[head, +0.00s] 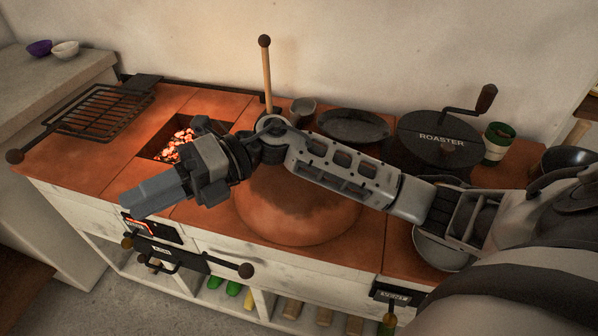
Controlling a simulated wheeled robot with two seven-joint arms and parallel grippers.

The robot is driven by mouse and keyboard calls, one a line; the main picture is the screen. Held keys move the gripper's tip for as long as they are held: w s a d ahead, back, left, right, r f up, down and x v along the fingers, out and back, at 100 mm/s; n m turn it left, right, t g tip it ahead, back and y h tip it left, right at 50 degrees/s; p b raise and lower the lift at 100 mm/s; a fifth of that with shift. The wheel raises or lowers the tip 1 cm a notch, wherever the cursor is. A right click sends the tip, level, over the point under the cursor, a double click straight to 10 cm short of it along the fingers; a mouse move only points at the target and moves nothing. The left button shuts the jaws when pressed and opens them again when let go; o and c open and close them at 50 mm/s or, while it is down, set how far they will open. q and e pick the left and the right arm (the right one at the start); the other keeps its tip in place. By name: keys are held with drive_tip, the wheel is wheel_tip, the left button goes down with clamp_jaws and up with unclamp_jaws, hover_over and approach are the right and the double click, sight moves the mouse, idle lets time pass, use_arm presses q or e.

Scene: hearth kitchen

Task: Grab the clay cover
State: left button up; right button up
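The clay cover (297,212) is a rounded, orange-brown dome on the tiled counter, near its front edge. My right arm crosses in front of it and hides its upper part. My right gripper (135,197) is to the left of the cover, past it and apart from it, over the front left part of the counter. Its grey fingers point left and are seen from the side, so whether they are parted is unclear. Nothing shows held in it. My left gripper is out of view.
Glowing coals (175,146) lie in an opening behind my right gripper, with a grill rack (98,112) farther left. An upright wooden rod (267,75) rises behind my arm. A roaster (440,137), dark pan (353,125) and green-white cup (497,142) stand at the back.

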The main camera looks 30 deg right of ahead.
drive_tip(key=w+d+f+n+h, duration=0.1)
drive_tip(key=w+d+n+h, duration=0.15)
drive_tip(key=d+h, duration=0.45)
drive_tip(key=w+d+f+n+h, duration=0.1)
drive_tip(key=w+d+n+h, duration=0.1)
drive_tip(key=w+d+h, duration=0.45)
drive_tip(key=d+r+m+t+h, duration=0.1)
drive_tip(key=d+r+h, duration=0.15)
drive_tip(key=d, duration=0.55)
drive_tip(key=d+r+h, duration=0.2)
drive_tip(key=d+r, duration=0.1)
drive_tip(key=d, duration=0.4)
drive_tip(key=f, duration=0.8)
drive_tip(key=shift+s+f, duration=0.25)
drive_tip(key=shift+f, duration=0.1)
drive_tip(key=shift+d+f+p, duration=0.1)
drive_tip(key=shift+f+p, duration=0.25)
drive_tip(key=shift+f, duration=2.85)
clamp_jaws()
drive_tip(key=shift+r, duration=0.2)
